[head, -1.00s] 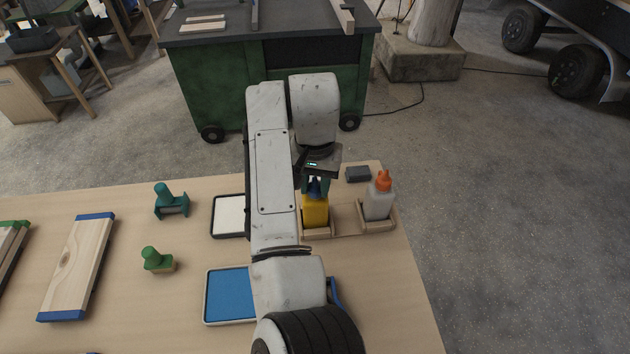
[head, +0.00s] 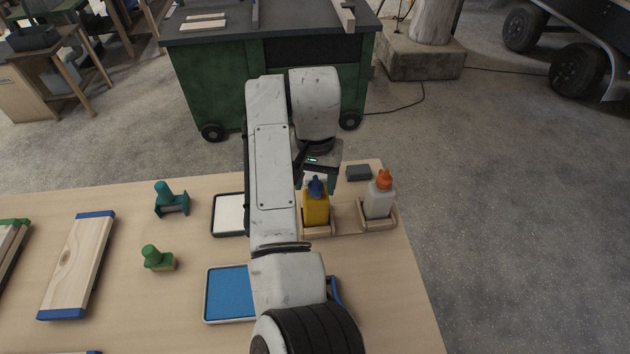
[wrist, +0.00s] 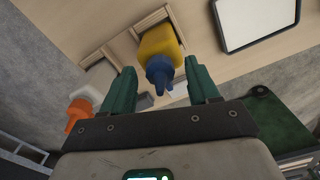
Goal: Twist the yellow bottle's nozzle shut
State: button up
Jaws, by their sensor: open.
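The yellow bottle (head: 316,208) stands upright in a wooden holder (head: 318,232) on the table, with its blue nozzle (head: 315,187) on top. My gripper (head: 320,182) is at the nozzle's far side, partly hidden by my arm in the head view. In the wrist view, my gripper's green fingers (wrist: 162,92) are apart and empty. The blue nozzle (wrist: 160,74) points toward the space between the fingertips, and the yellow bottle (wrist: 160,45) is beyond them. I cannot tell the nozzle's twist position.
A white bottle with an orange nozzle (head: 379,199) stands in a holder just right. A dark block (head: 358,173) lies behind it. A white-topped tray (head: 229,214) and blue pad (head: 229,294) lie left, partly behind my arm. Green-handled tools (head: 170,200) stand farther left.

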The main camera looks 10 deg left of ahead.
aim_at(315, 178)
notch_tip(315, 178, up, 10)
jog(key=shift+r+p, duration=0.1)
jog(key=shift+p, duration=0.35)
jog(key=shift+a, duration=0.1)
